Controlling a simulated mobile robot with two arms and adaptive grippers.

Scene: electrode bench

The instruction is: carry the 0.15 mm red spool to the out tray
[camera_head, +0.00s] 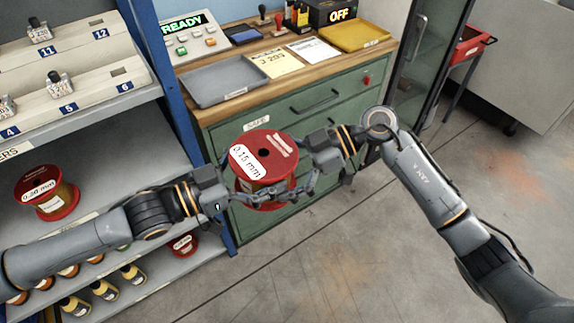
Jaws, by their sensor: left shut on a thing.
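The red spool (264,157), with a white 0.15 mm label on its top flange, is held in the air in front of the green cabinet. My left gripper (255,197) comes in from the left and is shut on the spool. My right gripper (307,180) is at the spool's right side; its fingers overlap the spool's edge, and I cannot tell whether they grip it. An empty grey tray (225,79) and a yellow tray (355,36) lie on the cabinet's wooden top. Their small labels are too small to read, so I cannot tell which is the out tray.
A shelf rack with a blue post (168,80) stands at left, holding a 0.20 mm red spool (48,193) and several bottles. A READY device (188,35), papers (276,62), stamps and an OFF box (333,13) crowd the cabinet top. The floor at right is clear.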

